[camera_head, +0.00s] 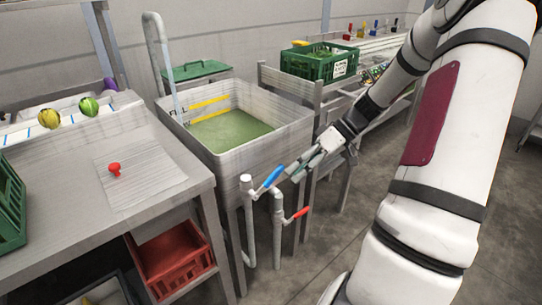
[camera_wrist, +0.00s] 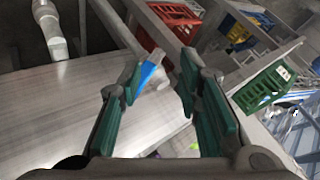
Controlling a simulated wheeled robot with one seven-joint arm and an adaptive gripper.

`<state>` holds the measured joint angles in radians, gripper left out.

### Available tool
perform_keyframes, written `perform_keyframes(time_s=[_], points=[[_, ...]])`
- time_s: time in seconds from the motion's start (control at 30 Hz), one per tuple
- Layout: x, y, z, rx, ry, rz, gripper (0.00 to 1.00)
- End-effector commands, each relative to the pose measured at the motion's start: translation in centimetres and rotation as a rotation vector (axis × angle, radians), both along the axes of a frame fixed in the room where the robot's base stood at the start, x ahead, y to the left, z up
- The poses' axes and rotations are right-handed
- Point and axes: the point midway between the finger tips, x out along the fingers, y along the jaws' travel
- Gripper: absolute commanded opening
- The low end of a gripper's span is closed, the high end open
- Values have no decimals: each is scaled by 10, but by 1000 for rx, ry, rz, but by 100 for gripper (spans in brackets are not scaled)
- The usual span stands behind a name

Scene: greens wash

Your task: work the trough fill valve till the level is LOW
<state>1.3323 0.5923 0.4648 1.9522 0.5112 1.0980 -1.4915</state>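The trough (camera_head: 250,158) holds green water (camera_head: 232,131). Two yellow level bands (camera_head: 209,108) mark its inner back wall; the water surface lies close to the lower band, and I cannot tell exactly how they meet. A blue-handled valve lever (camera_head: 272,177) sits on a grey pipe at the trough's front. A red-handled lever (camera_head: 300,212) is on a second pipe, lower and to the right. My gripper (camera_head: 293,171) is beside the blue lever's upper end. In the wrist view my gripper (camera_wrist: 160,66) is open, with the blue handle (camera_wrist: 147,73) between its fingers, nearer the left one; contact is unclear.
A steel table (camera_head: 60,170) at left carries a red knob-like item (camera_head: 115,169) and a green crate (camera_head: 10,205). A red crate (camera_head: 172,262) is on the shelf below. Another green crate (camera_head: 320,63) stands behind the trough. Floor at right is partly clear.

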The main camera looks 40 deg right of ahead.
Motion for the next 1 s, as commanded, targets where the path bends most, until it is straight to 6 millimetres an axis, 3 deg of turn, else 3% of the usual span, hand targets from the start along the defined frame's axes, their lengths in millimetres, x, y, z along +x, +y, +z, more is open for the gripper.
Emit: perform_keyframes(time_s=[0.03, 0.17, 0.4, 0.6, 0.77, 1.0], points=[[2, 7, 14, -85, -5, 119, 32], [10, 15, 29, -305, -36, 429, 32], [43, 21, 74, -659, -133, 975, 32], [66, 27, 100, -812, -190, 1224, 32], [71, 27, 98, -840, -200, 1273, 32], [71, 28, 62, -835, -199, 1270, 32]])
